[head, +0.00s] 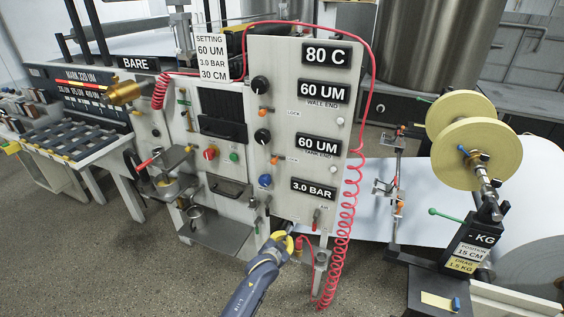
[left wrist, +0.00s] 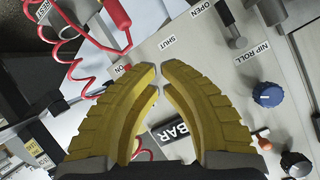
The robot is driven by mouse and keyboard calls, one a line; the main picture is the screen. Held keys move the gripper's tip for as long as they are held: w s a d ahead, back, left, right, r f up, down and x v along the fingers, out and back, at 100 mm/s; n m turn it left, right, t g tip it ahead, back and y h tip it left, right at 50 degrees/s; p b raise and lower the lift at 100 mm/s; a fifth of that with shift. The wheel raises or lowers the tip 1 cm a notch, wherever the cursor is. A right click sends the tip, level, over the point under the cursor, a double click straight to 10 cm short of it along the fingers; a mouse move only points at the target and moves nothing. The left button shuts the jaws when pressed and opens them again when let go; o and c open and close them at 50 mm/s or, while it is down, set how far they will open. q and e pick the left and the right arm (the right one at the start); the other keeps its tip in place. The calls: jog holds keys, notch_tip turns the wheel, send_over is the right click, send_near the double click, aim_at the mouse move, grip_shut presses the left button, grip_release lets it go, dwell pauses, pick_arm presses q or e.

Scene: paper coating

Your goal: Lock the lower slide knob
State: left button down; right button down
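The control panel (head: 318,215) stands upright in the middle of the head view. Small orange knobs sit on its left side, an upper one (head: 263,110) and a lower one (head: 274,160), each near a LOCK label. The lower one is between a black dial and a blue dial (head: 265,181). My left gripper (head: 283,236) has yellow fingers and is at the panel's bottom edge, below the knobs. In the left wrist view its fingertips (left wrist: 159,72) nearly meet, with nothing seen between them. An orange knob (left wrist: 262,139) and the blue dial (left wrist: 268,94) show right of the fingers.
A coiled red hose (head: 351,210) hangs along the panel's right edge. A red lever (head: 316,218) sits low on the panel. A metal tray (head: 218,231) projects at the left. A roll stand with yellow discs (head: 470,152) is at the right. Floor is open at the lower left.

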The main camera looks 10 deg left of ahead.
aim_at(275, 160)
pick_arm(q)
notch_tip(275, 160, up, 30)
jog(key=w+m+t+y, duration=0.1)
jog(key=w+m+t, duration=0.1)
jog(key=m, duration=0.3)
jog(key=shift+a+r+m+t, duration=0.15)
jog(key=shift+m+t, duration=0.25)
jog(key=shift+t, duration=0.5)
jog(key=shift+w, duration=0.1)
jog(key=shift+w, duration=0.1)
jog(key=w, duration=0.6)
jog(key=w+f, duration=0.1)
jog(key=w, duration=0.2)
jog(key=shift+w, duration=0.15)
jog(key=shift+w+a+f, duration=0.25)
jog(key=shift+a+f, duration=0.1)
jog(key=shift+a, duration=0.15)
jog(key=shift+w+a+f, duration=0.25)
jog(key=shift+a+f, duration=0.05)
jog(key=shift+a, duration=0.2)
jog(key=shift+w+a+f, duration=0.15)
jog(key=shift+a+f, duration=0.2)
jog(key=shift+a, duration=0.2)
